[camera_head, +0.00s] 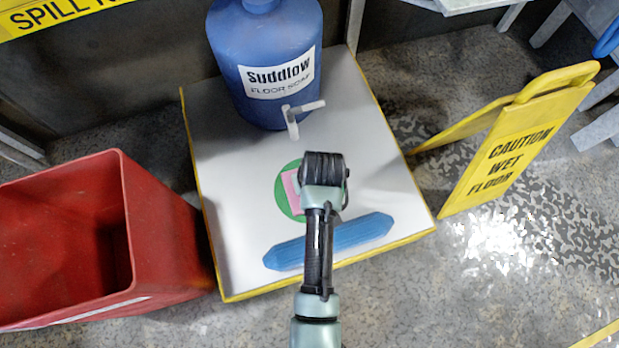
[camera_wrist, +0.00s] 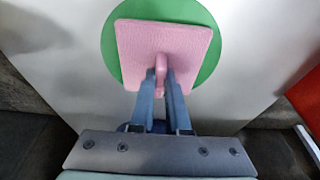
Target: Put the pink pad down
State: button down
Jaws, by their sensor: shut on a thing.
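The pink pad (camera_wrist: 185,42) is a flat square with a small raised grip in its middle. My gripper (camera_wrist: 161,85) is shut on that grip in the wrist view. The pad is over a green disc (camera_wrist: 122,24) on the white table top; whether it touches the disc I cannot tell. In the head view, my gripper and wrist cover most of the pink pad (camera_head: 291,186), and part of the green disc (camera_head: 281,197) shows to the left.
A blue "Suddlow" floor soap jug (camera_head: 265,55) with a white tap stands at the back of the yellow-edged white table (camera_head: 230,185). A blue ridged bar (camera_head: 362,234) lies near the front. A red bin (camera_head: 165,225) is left; a yellow wet-floor sign (camera_head: 510,150) is right.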

jog(key=shift+f, duration=0.15)
jog(key=c, duration=0.9)
grip_release()
jog(key=a+p+v, duration=0.1)
jog(key=p+v, duration=0.7)
jog(key=v, duration=0.4)
jog(key=shift+d+p, duration=0.35)
jog(key=shift+d, duration=0.1)
jog(key=shift+s, duration=0.1)
